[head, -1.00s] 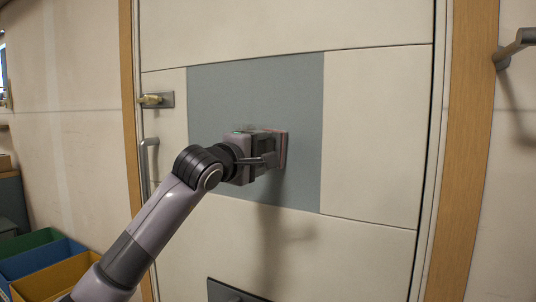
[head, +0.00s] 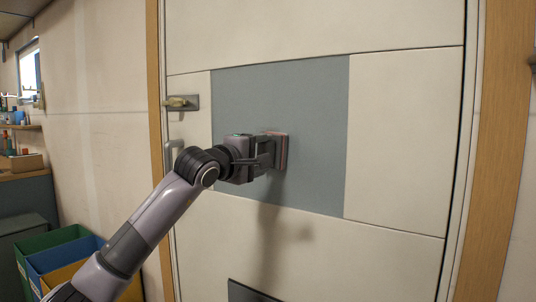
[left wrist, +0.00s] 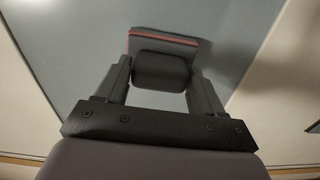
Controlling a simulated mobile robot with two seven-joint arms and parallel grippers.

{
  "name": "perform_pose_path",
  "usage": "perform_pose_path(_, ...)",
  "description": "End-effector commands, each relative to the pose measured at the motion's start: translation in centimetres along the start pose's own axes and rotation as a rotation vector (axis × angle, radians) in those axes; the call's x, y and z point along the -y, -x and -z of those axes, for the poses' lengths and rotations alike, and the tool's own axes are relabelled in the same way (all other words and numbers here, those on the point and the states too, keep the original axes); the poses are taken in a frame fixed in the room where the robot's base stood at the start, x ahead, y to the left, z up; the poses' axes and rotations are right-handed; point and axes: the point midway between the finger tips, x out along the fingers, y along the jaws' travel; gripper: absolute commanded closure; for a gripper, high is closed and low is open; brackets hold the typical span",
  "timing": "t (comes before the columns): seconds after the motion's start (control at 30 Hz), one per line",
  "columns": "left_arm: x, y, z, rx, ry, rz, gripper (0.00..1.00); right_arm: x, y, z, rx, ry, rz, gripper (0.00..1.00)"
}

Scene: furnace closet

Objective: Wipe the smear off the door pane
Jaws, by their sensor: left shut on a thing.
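The grey-blue door pane (head: 315,95) is set in the middle of a cream door. My left gripper (head: 266,153) is in front of the pane's lower middle. It is shut on a flat pad-like wiper (head: 281,152) with a dark block grip and a reddish edge. The wiper's face is turned to the pane and looks against it or very close; I cannot tell which. In the left wrist view the fingers clasp the wiper's dark grip (left wrist: 162,73), with the pane (left wrist: 80,35) behind. I see no smear on the visible pane; the part behind the wiper and gripper is hidden.
A door latch (head: 180,102) and a pull handle (head: 172,154) stick out left of the pane. A dark plate (head: 250,292) is low on the door. Green, blue and yellow bins (head: 62,240) stand on the floor at the left, near a workbench (head: 28,195).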

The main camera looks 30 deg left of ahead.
Motion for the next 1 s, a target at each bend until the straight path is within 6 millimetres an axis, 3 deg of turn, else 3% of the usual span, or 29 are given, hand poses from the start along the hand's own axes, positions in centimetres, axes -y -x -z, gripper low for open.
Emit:
perform_pose_path(0.7, 0.3, 0.0, 4.7, -0.002, 0.0, 0.002, 0.56, 0.2, 0.7, 1.1, -0.002, -0.01, 0.0, 0.57)
perform_pose_path(1.0, -0.5, -0.2, 5.1, 0.0, 0.0, -0.001, 0.56, 0.3, 1.2, 1.7, -0.002, -0.01, 0.0, 0.57)
